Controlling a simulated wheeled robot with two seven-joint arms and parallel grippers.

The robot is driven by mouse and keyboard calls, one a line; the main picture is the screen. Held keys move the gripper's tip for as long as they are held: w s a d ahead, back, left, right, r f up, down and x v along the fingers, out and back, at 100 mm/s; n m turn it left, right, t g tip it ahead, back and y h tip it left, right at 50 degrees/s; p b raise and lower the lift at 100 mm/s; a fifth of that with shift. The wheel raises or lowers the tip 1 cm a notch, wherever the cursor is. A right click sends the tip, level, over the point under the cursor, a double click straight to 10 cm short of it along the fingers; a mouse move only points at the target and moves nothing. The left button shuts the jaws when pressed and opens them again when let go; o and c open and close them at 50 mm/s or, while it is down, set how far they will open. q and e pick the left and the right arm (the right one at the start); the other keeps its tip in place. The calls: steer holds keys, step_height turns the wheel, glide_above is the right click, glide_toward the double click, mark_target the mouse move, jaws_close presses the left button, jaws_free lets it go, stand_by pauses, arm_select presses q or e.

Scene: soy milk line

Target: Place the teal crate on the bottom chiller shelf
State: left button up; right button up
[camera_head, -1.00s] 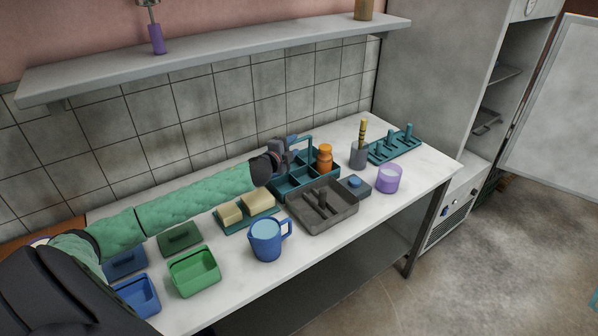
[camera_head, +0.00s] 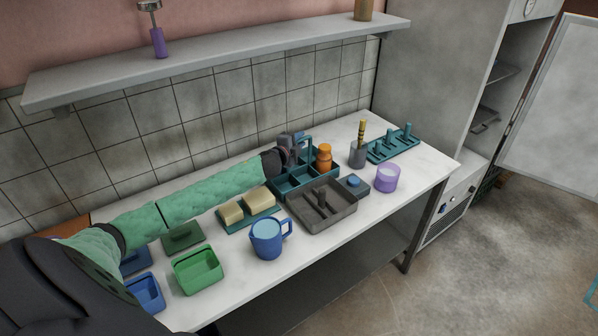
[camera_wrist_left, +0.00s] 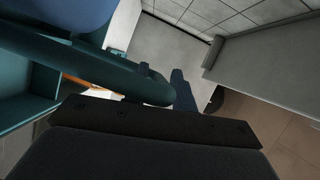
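The teal crate (camera_head: 283,197) stands on the white table against the tiled wall side. It has compartments and an upright handle (camera_head: 309,147), and holds an orange bottle (camera_head: 324,158). A blue thing (camera_wrist_left: 85,12) beside the handle shows in the left wrist view. My left gripper (camera_head: 293,148) is at the handle; the handle bar (camera_wrist_left: 120,78) crosses close in front of it in the left wrist view. Whether the fingers are closed on it cannot be told. The chiller (camera_head: 440,70) stands open at the right, with shelves (camera_head: 487,122) inside; its lowest part is partly hidden. My right gripper is out of view.
A grey tray (camera_head: 333,214), blue mug (camera_head: 266,240), purple cup (camera_head: 387,178), grey holder (camera_head: 358,154) and teal peg rack (camera_head: 380,155) surround the crate. A wall shelf (camera_head: 220,68) hangs above. The chiller door (camera_head: 555,110) is swung open. The floor (camera_head: 440,285) before the table is clear.

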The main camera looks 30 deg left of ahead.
arm_select(q)
jaws_close()
steer(key=shift+r, duration=0.1)
